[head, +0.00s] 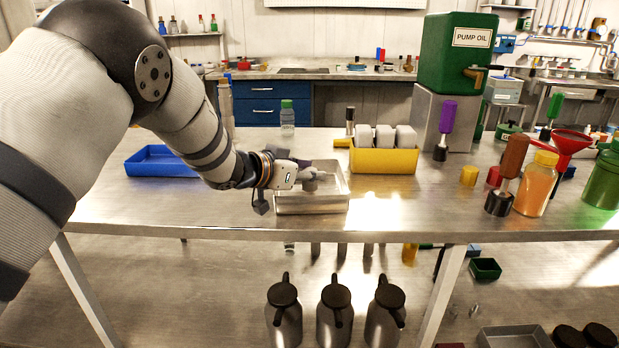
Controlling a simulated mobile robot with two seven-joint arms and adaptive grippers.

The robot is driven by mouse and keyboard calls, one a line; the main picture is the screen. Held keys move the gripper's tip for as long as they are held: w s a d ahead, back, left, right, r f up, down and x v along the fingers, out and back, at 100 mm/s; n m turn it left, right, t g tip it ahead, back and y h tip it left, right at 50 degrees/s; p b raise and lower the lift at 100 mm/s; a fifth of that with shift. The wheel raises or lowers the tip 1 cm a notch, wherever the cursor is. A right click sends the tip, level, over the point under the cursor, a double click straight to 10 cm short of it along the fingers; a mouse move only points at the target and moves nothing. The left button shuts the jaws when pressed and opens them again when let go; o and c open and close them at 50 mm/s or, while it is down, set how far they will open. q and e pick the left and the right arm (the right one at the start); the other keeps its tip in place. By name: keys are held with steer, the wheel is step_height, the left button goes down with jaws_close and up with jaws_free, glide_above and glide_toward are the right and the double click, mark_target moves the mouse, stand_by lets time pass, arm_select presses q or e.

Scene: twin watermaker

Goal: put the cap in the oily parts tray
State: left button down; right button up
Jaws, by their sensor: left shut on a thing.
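My left gripper (307,175) reaches in from the left and is over the shallow metal tray (312,204) on the steel bench. It is shut on a small grey piece that looks like the cap (311,185), partly hidden by the fingers. The cap is within the tray's outline in the head view; I cannot tell whether it touches the tray floor. No label shows on the metal tray, which appears to be the oily parts tray. My right gripper is not in view.
A blue tray (158,161) lies to the left, partly behind my arm. A yellow bin (384,160) with grey-white blocks stands behind right. A clear green-capped bottle (287,118) stands behind. The green pump oil tank (455,60), brushes, an orange jar (537,183) and a red funnel (570,145) are right.

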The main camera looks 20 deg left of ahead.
arm_select(q)
steer(key=shift+f, duration=0.4)
steer(key=shift+r, duration=0.1)
steer(key=c, duration=1.3)
jaws_free()
